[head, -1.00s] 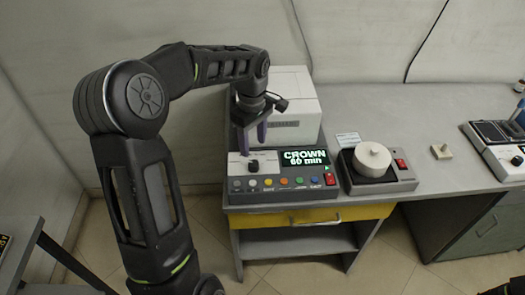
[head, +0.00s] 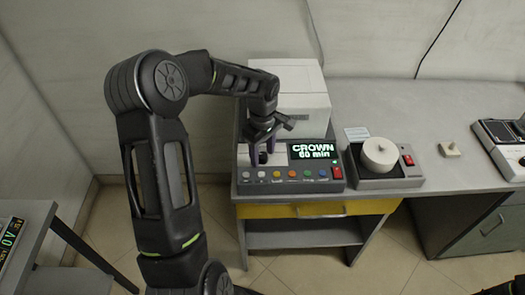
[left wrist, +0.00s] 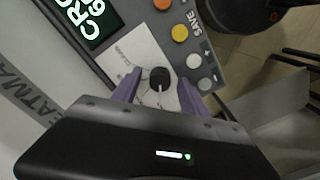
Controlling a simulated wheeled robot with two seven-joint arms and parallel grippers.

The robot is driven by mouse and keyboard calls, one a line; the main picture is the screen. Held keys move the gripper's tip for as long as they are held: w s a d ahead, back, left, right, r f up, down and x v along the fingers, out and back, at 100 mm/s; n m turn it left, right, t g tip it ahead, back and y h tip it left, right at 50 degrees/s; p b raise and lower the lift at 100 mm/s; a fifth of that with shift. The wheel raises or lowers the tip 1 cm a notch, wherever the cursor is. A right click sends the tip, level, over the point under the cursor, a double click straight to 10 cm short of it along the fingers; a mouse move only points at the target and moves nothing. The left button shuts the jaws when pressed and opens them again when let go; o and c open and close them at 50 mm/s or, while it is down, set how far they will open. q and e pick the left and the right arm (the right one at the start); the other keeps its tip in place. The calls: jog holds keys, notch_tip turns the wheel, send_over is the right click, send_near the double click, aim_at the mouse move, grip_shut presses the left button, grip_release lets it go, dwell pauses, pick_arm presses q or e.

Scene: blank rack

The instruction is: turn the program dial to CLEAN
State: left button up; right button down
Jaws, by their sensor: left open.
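The program dial (left wrist: 160,78) is a small dark round knob on a white plate on the grey control panel (head: 330,186). In the left wrist view it lies between the two purple fingertips of my left gripper (left wrist: 160,90), which are apart on either side of it; I cannot tell whether they touch it. In the head view my left gripper (head: 262,152) is over the left part of the panel and partly hides the dial. The panel's display (head: 314,152) reads CROWN 60 min.
Several coloured buttons run along the panel's front, with a red switch (head: 337,172) at the right end. A white box (head: 290,95) stands behind. A device with a round white top (head: 380,154) is to the right. Bare desk (head: 420,112) lies behind that device.

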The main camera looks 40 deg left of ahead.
pick_arm(q)
jog(key=shift+c, duration=0.2)
grip_shut()
dwell(0.4)
